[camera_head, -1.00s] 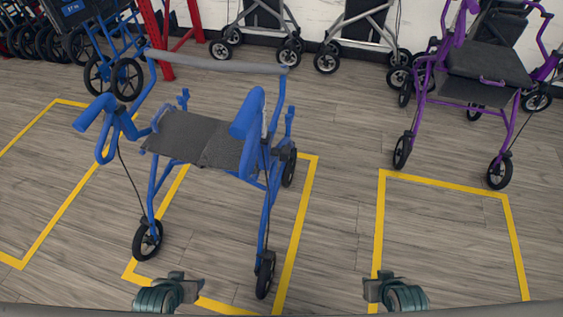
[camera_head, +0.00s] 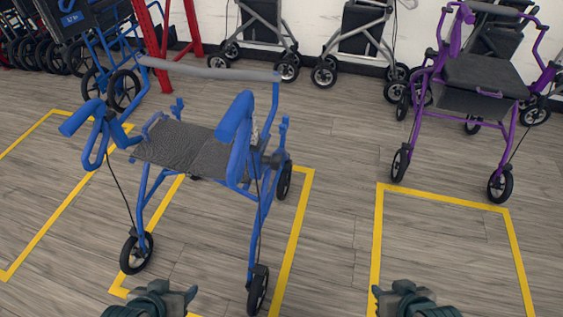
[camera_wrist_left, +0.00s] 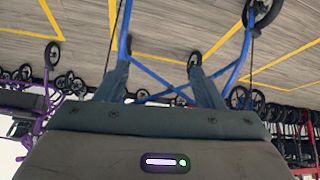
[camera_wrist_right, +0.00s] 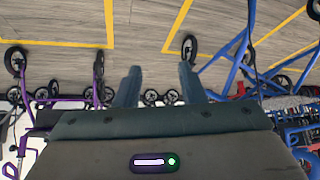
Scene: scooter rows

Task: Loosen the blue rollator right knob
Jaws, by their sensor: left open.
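The blue rollator (camera_head: 254,190) stands upright in front of me, left of centre in the head view, with a dark grey seat (camera_head: 185,145) and blue handles. A small dark part (camera_head: 271,160) on its right side frame may be the right knob; it is too small to be sure. My left gripper (camera_head: 190,293) is low in the head view, in front of the rollator and apart from it. It is open and empty in the left wrist view (camera_wrist_left: 162,85). My right gripper (camera_head: 377,293) is further right, clear of the rollator, and appears open and empty in the right wrist view (camera_wrist_right: 160,85).
Yellow lines (camera_head: 292,250) mark bays on the wood floor. A purple rollator (camera_head: 485,85) stands at the right. Grey rollators (camera_head: 362,45) line the back wall, and a red frame (camera_head: 155,35) stands behind left. The floor between the blue and purple rollators is clear.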

